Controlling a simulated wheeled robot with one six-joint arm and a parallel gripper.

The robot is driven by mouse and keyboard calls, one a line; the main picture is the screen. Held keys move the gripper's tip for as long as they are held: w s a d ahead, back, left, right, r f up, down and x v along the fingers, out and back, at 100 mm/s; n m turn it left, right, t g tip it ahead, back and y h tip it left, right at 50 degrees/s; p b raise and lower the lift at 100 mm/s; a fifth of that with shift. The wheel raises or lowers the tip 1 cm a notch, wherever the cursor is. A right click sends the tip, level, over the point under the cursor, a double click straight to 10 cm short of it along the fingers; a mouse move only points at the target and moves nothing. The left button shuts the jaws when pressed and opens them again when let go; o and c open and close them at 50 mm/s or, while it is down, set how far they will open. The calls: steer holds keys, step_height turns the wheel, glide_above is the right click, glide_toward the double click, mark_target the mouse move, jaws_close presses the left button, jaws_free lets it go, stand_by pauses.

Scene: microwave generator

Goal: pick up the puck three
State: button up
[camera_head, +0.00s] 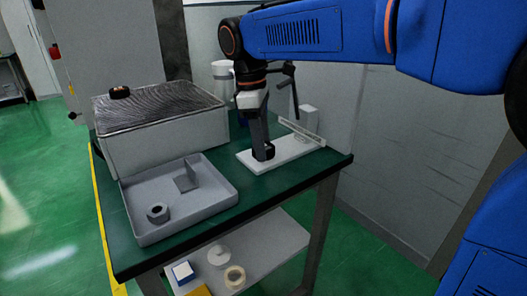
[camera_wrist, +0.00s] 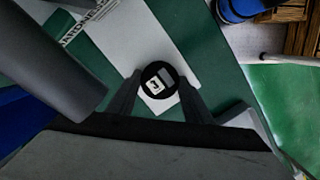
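A round black puck (camera_wrist: 158,78) with a small white label shows between the two fingertips of my gripper (camera_wrist: 160,82) in the wrist view. The mark on the label looks like a 3 but is too small to be sure. The fingers stand apart, one on each side of the puck and very close to it; I cannot tell whether they press on it. In the head view my gripper (camera_head: 264,153) points down at the white board (camera_head: 291,150) on the green table, with a dark piece at its fingertips.
A grey tray (camera_head: 218,203) holds a dark round piece (camera_head: 158,212) and an upright grey plate (camera_head: 186,178). A large box with a mesh top (camera_head: 160,103) stands behind it, a black round piece (camera_head: 120,92) on top. A clear rail and a block stand right of my gripper.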

steer(key=shift+c, duration=0.8)
steer(key=shift+r, duration=0.15)
step_height(320, 180, up, 10)
